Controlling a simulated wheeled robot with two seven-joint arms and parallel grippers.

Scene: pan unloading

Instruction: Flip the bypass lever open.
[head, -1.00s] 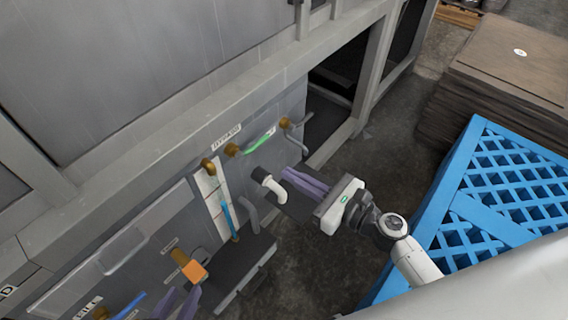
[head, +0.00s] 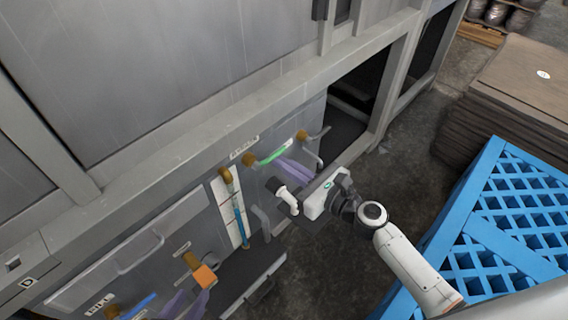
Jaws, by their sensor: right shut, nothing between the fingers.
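The bypass lever has a green handle (head: 272,156) beside a brass fitting (head: 249,159), under a small white label (head: 244,147) on the grey machine panel. The handle points right and slightly up along the panel. My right gripper (head: 284,166) is shut and empty, its purple fingertips just below the green handle. I cannot tell whether they touch it. My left gripper (head: 188,298) is at the bottom edge, near the orange block (head: 205,277). Its two fingers look apart with nothing visible between them; its body is out of frame.
A blue lattice pallet (head: 490,225) and stacked brown sheets (head: 510,100) stand at right.

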